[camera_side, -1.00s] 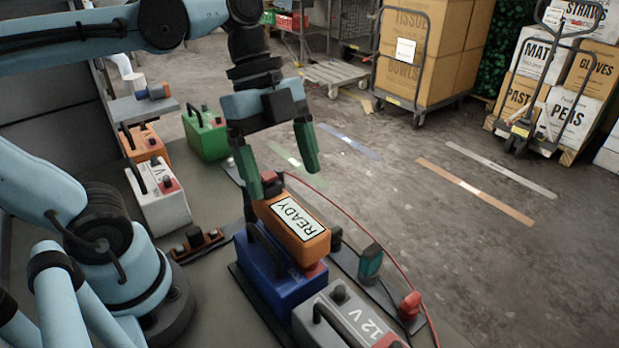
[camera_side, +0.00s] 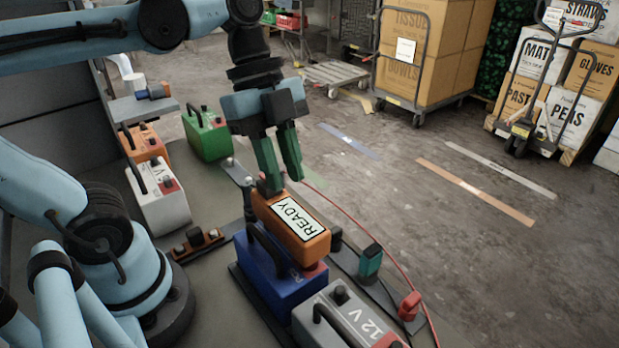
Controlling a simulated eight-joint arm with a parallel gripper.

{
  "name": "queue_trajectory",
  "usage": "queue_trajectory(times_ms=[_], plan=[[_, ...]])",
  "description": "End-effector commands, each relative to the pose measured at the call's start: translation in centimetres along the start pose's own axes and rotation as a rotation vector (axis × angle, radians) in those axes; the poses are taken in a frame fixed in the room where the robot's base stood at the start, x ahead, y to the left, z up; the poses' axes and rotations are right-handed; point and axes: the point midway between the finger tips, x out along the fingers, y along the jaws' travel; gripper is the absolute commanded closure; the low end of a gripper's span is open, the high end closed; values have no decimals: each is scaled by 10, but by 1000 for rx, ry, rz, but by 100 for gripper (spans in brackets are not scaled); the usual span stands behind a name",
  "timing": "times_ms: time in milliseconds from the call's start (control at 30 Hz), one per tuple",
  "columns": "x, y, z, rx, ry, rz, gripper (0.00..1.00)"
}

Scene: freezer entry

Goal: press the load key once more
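The orange tester (camera_side: 262,208) sits against the blue battery (camera_side: 283,285). Its light display (camera_side: 297,219) reads READY. My gripper (camera_side: 282,184) points down at the tester's far end, with its green fingers close together and nothing visible held between them. The left fingertip is at or just above a small dark part at that end; I cannot tell whether they touch. The load key is not clearly visible, probably hidden by the fingertip.
A grey 12 V battery (camera_side: 350,318) stands in front of the blue one. A teal clamp (camera_side: 370,261) and a red clamp (camera_side: 410,302) with a red cable lie right. White (camera_side: 160,200), orange (camera_side: 146,143) and green (camera_side: 205,135) cases stand behind.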

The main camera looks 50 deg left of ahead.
Motion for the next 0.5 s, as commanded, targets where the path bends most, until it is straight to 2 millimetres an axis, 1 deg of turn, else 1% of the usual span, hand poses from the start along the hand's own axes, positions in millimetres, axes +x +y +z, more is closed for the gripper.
queue_trajectory(times_ms=[33,133,500], plan=[[0,0,0,0,0,0,84],[0,0,0,0,0,0,99],[0,0,0,0,0,0,100]])
